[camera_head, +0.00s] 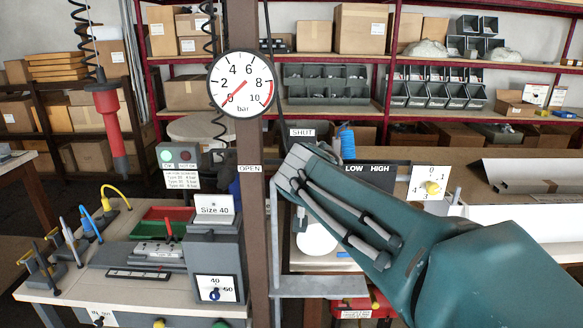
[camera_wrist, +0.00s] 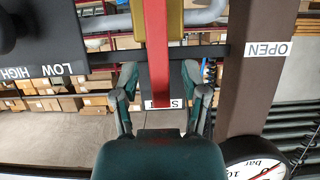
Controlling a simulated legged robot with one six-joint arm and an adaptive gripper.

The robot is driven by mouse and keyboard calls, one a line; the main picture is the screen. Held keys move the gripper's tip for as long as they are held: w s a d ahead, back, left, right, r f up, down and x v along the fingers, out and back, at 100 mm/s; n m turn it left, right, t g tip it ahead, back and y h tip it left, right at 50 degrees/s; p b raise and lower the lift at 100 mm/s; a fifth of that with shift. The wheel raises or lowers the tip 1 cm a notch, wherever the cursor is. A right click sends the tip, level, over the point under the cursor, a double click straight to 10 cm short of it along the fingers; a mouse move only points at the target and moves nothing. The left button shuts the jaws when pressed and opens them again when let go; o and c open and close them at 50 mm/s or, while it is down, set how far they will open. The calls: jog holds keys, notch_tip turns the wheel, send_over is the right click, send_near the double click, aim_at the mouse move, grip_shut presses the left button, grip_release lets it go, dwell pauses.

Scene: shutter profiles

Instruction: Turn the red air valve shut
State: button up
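The red valve lever (camera_wrist: 158,50) hangs down the middle of the wrist view, which looks upside down. It runs from a brass-coloured valve body (camera_wrist: 170,16) to the SHUT label (camera_wrist: 165,103), which its end partly covers. My gripper (camera_wrist: 160,75) is open, with one finger on each side of the lever and gaps between. The OPEN label (camera_wrist: 268,49) is off to the right there. In the head view my arm hides the lever and valve; the SHUT label (camera_head: 303,132) shows above the arm. The gauge (camera_head: 240,84) needle points at about 0.
A brown post (camera_head: 257,230) stands just left of my arm, with the gauge on it. A grey pipe (camera_wrist: 205,13) runs behind the valve. A LOW/HIGH panel (camera_head: 368,170) is right of the arm. A workbench with a Size 40 machine (camera_head: 215,250) stands left.

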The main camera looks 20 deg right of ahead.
jog(key=v, duration=1.2)
jog(key=s+f+n+g+y, duration=0.2)
jog(key=s+f+g, duration=0.1)
jog(key=s+f, duration=0.5)
jog(key=s+a+f+n+g+y, duration=0.1)
jog(key=s+f+g, duration=0.3)
jog(key=f, duration=0.9)
jog(key=s+y, duration=0.1)
jog(key=s, duration=0.2)
jog(key=shift+s+n, duration=0.4)
jog(key=shift+f, duration=0.1)
